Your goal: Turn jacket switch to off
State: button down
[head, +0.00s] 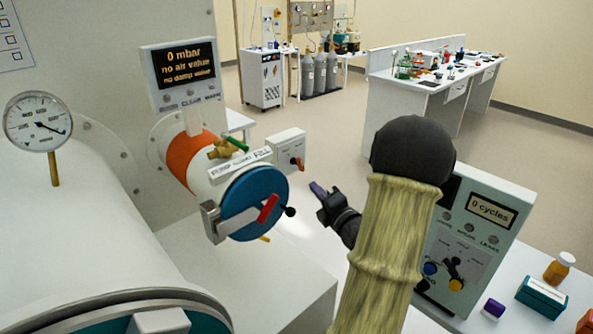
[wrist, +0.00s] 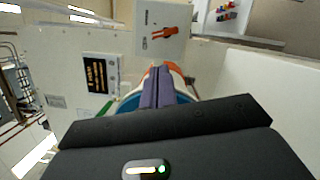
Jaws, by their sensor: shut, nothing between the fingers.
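A white switch box (head: 289,150) with an orange-red lever knob (head: 297,164) is mounted beside the small antechamber with the blue round door. It is probably the jacket switch, but its lettering is too small to read. In the wrist view the box (wrist: 148,22) is at the top centre, and its orange lever (wrist: 163,33) is slanted. My gripper (head: 317,188) is to the right of and a little below the box in the head view, apart from it. In the wrist view the purple fingers (wrist: 158,88) are together and empty, pointing toward the box.
The blue door (head: 240,205) with a red handle (head: 268,208) is left of my gripper. A control panel reading "0 cycles" (head: 480,225) stands at the right. A "0 mbar" display (head: 183,68) and a round gauge (head: 38,121) are at the left. Open floor lies behind.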

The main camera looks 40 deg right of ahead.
aim_at(300, 164)
jog(key=w+p, duration=0.1)
jog(key=w, duration=0.2)
jog(key=w+d+p, duration=0.1)
jog(key=w+p, duration=0.1)
jog(key=w, duration=0.1)
jog(key=w+p, duration=0.1)
jog(key=w, duration=0.3)
jog(key=shift+d+r, duration=0.3)
jog(key=shift+r, duration=0.05)
jog(key=shift+d, duration=0.15)
